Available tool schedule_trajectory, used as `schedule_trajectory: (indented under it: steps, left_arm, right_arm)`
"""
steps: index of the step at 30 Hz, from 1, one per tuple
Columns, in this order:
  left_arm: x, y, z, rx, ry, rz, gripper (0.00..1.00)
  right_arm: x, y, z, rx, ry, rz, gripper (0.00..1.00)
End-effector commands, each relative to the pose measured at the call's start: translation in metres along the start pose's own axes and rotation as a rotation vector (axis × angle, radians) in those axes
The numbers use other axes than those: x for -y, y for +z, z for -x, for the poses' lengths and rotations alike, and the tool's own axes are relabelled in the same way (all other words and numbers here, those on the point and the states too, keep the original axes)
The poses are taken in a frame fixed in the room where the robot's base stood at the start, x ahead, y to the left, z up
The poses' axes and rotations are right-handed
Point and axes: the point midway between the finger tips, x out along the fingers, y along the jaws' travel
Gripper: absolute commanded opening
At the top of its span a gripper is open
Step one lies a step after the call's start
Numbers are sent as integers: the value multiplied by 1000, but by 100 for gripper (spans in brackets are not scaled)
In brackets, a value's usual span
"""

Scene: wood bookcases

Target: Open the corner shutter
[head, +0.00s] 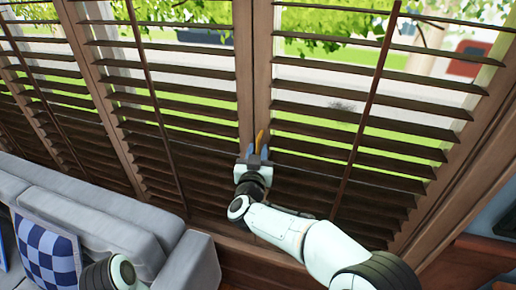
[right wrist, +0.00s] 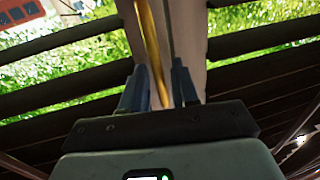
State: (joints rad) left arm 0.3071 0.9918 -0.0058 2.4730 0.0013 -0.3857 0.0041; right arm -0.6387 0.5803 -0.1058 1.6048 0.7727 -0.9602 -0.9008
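The corner shutter (head: 391,76), a dark brown louvred panel, fills the right of the head view and looks closed against its neighbour. A thin gold handle (head: 260,139) stands on its left stile; it also shows in the right wrist view (right wrist: 151,40). My right gripper (head: 257,153) is at this handle, its fingers on either side of it. In the right wrist view, the fingers (right wrist: 161,82) are apart, with the handle running between them and small gaps showing. Contact is not clear. My left gripper is out of view.
More louvred shutters (head: 170,92) run to the left. A grey sofa (head: 120,228) with a blue checked pillow (head: 47,255) stands at the lower left, close below the shutters. A wooden piece (head: 462,262) is at the lower right.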

Motion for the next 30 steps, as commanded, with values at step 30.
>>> schedule_trajectory:
  steps: [30]
  left_arm:
    - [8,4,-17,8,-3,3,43]
  right_arm:
    - [2,3,25,1,-60,-1,0]
